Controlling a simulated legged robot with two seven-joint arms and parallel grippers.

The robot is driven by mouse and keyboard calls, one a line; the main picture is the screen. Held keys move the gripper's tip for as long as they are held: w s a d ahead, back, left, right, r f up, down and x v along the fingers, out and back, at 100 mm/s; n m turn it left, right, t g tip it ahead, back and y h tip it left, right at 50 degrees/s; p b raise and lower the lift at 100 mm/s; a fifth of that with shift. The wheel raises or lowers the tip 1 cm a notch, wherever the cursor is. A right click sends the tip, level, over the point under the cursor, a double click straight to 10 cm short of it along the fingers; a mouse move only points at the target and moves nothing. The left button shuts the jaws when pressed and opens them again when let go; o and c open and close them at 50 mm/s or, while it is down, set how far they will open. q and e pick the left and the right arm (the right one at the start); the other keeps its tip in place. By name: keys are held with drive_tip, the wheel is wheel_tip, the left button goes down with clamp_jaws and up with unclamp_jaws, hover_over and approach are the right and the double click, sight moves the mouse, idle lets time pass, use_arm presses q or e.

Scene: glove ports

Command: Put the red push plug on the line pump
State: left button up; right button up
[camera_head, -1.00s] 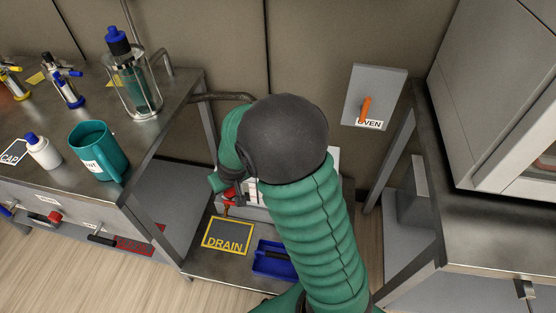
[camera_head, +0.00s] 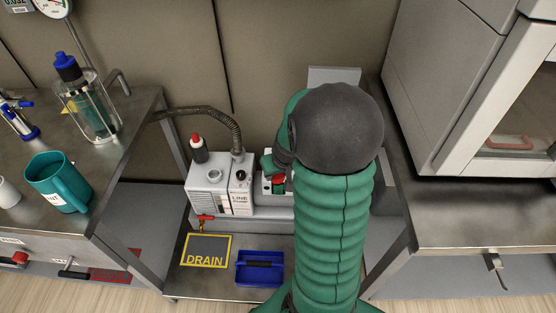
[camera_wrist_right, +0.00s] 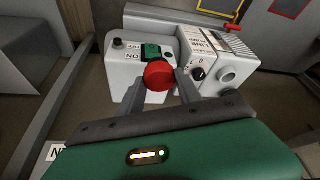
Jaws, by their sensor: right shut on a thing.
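The line pump (camera_head: 236,191) is a white box with a dial and a "LINE" label, on the low shelf in the head view. In the right wrist view the line pump (camera_wrist_right: 219,52) shows its dial and a round port, right of my gripper. My right gripper (camera_wrist_right: 160,84) is shut on the red push plug (camera_wrist_right: 158,75), whose round red head faces the camera. The plug is in front of a white box with a green part, beside the pump; contact with it cannot be told. In the head view my right arm hides most of this gripper. My left gripper is out of view.
The white box (camera_wrist_right: 128,75) beside the pump is marked "ON". A ribbed hose (camera_head: 214,115) arches to the pump. A DRAIN sign (camera_head: 207,250) and blue tray (camera_head: 260,268) lie in front. Steel benches flank the shelf.

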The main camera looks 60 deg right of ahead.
drive_tip(key=w+d, duration=0.1)
drive_tip(key=d, duration=0.1)
drive_tip(key=w+d, duration=0.1)
drive_tip(key=d, duration=0.1)
drive_tip(key=w+d+f+b, duration=0.1)
drive_tip(key=w+d, duration=0.1)
drive_tip(key=shift+w+d, duration=0.1)
drive_tip(key=shift+d, duration=0.15)
drive_tip(key=f+b, duration=0.2)
drive_tip(key=f, duration=0.1)
drive_tip(key=shift+w+d+f, duration=0.1)
drive_tip(key=shift+d+f, duration=0.1)
drive_tip(key=shift+f, duration=0.1)
drive_tip(key=shift+r, duration=0.15)
drive_tip(key=o, duration=1.3)
drive_tip(key=shift+o, duration=0.2)
